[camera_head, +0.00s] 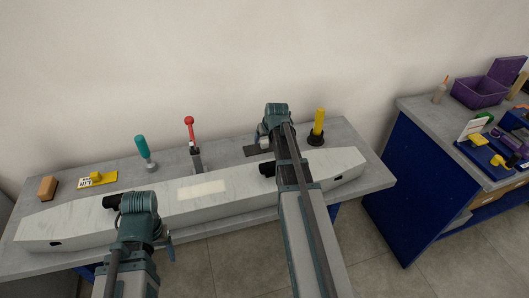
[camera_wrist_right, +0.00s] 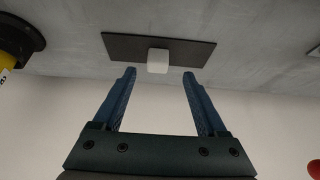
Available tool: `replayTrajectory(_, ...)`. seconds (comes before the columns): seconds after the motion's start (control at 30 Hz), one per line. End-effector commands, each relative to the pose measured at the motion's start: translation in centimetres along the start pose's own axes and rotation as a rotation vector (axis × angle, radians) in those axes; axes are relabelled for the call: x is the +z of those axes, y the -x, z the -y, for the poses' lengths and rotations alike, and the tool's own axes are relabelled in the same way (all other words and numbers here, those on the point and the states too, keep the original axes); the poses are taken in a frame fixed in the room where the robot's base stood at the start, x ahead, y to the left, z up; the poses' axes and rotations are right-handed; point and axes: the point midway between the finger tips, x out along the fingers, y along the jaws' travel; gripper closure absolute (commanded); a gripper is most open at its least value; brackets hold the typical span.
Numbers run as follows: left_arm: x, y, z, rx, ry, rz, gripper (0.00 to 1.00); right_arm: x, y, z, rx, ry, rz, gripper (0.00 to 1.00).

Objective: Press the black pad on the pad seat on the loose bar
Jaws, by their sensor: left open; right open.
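The black pad (camera_head: 251,150) lies flat on the grey table behind the bar, partly hidden by my right arm in the head view. The right wrist view shows it as a dark rectangle (camera_wrist_right: 195,49) with a small white block (camera_wrist_right: 158,61) on it. My right gripper (camera_wrist_right: 159,74) is open and empty, its fingertips just short of the pad, one to each side of the white block. The long pale bar (camera_head: 90,220) lies along the table front; a lighter rectangle (camera_head: 201,189) on its top looks like the pad seat. My left gripper (camera_head: 169,246) is open over the bar's left part, largely hidden.
On the table (camera_head: 225,155) behind the bar stand a teal-handled tool (camera_head: 143,148), a red-handled clamp (camera_head: 190,128) and a yellow-handled tool (camera_head: 319,122). A yellow piece (camera_head: 98,179) and wooden block (camera_head: 47,187) lie left. A blue workbench (camera_head: 405,190) stands right.

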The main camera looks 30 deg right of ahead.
Motion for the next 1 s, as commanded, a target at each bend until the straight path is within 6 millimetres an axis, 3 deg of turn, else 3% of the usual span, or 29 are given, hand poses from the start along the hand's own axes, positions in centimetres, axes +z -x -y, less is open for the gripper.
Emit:
replayTrajectory(0.27, 0.0, -0.7, -0.1, 0.0, 0.0, 0.0, 0.31, 0.1, -0.8, -0.1, 0.0, 0.0, 0.0, 0.25)
replayTrajectory(0.6, -0.3, -4.5, -0.4, 0.0, 0.0, 0.0, 0.31, 0.4, -5.0, -0.4, 0.0, 0.0, 0.0, 0.25)
replayTrajectory(0.9, -0.3, -4.6, -0.4, 0.0, 0.0, 0.0, 0.31, 0.2, -5.2, -0.4, 0.0, 0.0, 0.0, 0.25)
replayTrajectory(1.0, -0.3, -4.6, -0.4, 0.0, 0.0, 0.0, 0.31, 0.2, -5.2, -0.4, 0.0, 0.0, 0.0, 0.41)
